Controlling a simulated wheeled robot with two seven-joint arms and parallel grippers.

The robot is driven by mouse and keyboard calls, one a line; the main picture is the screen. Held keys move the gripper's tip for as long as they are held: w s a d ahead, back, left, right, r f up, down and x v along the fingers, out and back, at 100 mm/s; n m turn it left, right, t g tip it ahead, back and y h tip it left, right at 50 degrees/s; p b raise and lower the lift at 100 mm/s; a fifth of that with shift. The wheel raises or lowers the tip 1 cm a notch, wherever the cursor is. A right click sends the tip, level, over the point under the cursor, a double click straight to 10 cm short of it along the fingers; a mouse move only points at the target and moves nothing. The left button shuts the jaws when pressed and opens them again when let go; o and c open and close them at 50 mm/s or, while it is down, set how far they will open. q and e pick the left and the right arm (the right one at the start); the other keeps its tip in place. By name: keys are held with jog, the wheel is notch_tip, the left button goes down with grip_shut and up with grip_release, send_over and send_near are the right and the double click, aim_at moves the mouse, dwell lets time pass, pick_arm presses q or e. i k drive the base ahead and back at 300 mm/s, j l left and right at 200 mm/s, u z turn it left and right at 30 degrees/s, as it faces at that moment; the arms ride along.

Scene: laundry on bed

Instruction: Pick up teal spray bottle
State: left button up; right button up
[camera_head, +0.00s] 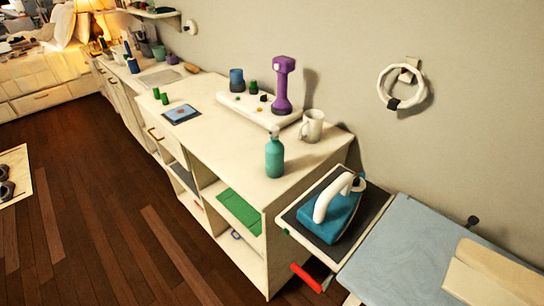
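The teal spray bottle (275,157) stands upright near the front edge of the white cabinet top (235,158), close to its right end. It has a pale nozzle on top. A white mug stands behind it to the right, a little apart. Neither of my grippers shows in the head view, and nothing is touching the bottle.
Behind the bottle are the white mug (312,126) and a purple dumbbell (282,85) standing on a white tray (240,104). An iron (338,208) rests on a dark pad beside the ironing board (420,255). Open wooden floor (100,230) lies at left.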

aim_at(274, 150)
jog(key=i+j+z, duration=0.25)
jog(key=j+z, duration=0.15)
jog(key=i+j+z, duration=0.15)
jog(key=j+z, duration=0.7)
jog(key=j, duration=0.2)
jog(key=j+z, duration=0.4)
jog(key=j, duration=0.15)
jog(key=i+j, duration=0.05)
